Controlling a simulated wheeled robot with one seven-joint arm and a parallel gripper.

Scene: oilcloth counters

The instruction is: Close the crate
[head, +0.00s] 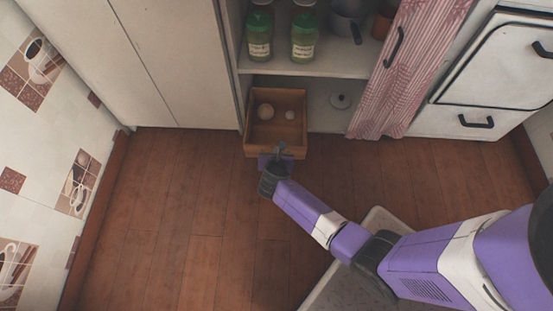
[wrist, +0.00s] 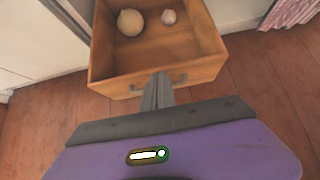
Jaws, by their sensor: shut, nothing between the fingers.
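The crate (head: 275,152) is an open-topped wooden box like a drawer, low in the cabinet, with its front end sticking out past the cabinet front. Two round pale things lie inside it. In the wrist view the crate (wrist: 210,70) shows a small metal handle on its front wall. My gripper (head: 281,148) is shut and empty, at the crate's front wall. In the wrist view the fingers of my gripper (wrist: 159,80) point at the front wall and overlap the handle. I cannot tell whether they touch it.
Green-lidded jars (head: 260,38) and a pot (head: 347,18) stand on the shelf above. A pink patterned curtain (head: 400,75) hangs at the right. The wooden floor (head: 170,220) at the left is clear.

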